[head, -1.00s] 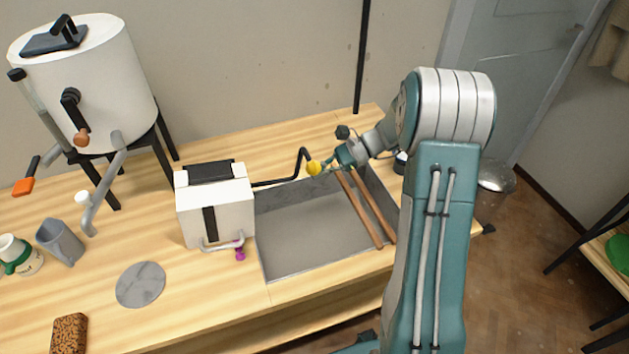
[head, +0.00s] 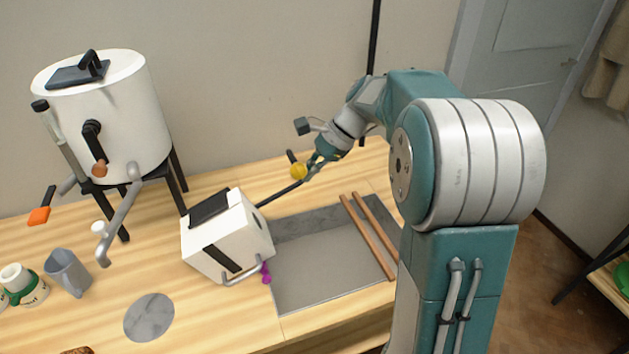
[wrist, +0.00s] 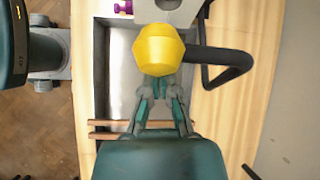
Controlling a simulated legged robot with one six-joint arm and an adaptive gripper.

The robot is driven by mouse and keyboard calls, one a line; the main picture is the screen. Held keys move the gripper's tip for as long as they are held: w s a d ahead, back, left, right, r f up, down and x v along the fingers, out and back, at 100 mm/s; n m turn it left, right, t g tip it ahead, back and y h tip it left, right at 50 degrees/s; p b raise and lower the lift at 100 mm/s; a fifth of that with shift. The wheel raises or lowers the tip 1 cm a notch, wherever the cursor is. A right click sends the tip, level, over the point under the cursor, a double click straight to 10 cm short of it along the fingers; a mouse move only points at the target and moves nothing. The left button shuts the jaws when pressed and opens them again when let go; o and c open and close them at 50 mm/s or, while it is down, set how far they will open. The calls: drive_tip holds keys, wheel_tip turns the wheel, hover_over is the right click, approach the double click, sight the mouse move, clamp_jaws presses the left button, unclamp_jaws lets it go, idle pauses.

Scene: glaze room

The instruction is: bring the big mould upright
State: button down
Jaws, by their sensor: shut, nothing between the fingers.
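The big mould (head: 255,232) is a white block with dark pads and a grey handle, left of the shallow grey tray in the head view. It is tilted, its top leaning left. A black bent bar (head: 278,195) runs up and right from it and bears a yellow knob (head: 299,171). My gripper (head: 312,168) is shut and empty at the knob. In the wrist view the knob (wrist: 158,50) is just beyond the fingertips (wrist: 160,85), with the bar (wrist: 222,60) to its right. I cannot tell whether the fingers touch it.
A purple piece (head: 265,273) is beside the mould. A white drum (head: 115,125) on a black stand, a grey jug (head: 68,272) and a marble disc (head: 149,317) are left.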

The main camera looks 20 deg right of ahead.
drive_tip(key=a+r+h, duration=0.6)
drive_tip(key=a+r, duration=0.2)
drive_tip(key=a, duration=0.4)
drive_tip(key=a+h, duration=0.5)
drive_tip(key=a, duration=1)
drive_tip(key=shift+a+f, duration=0.15)
drive_tip(key=shift+a, duration=0.15)
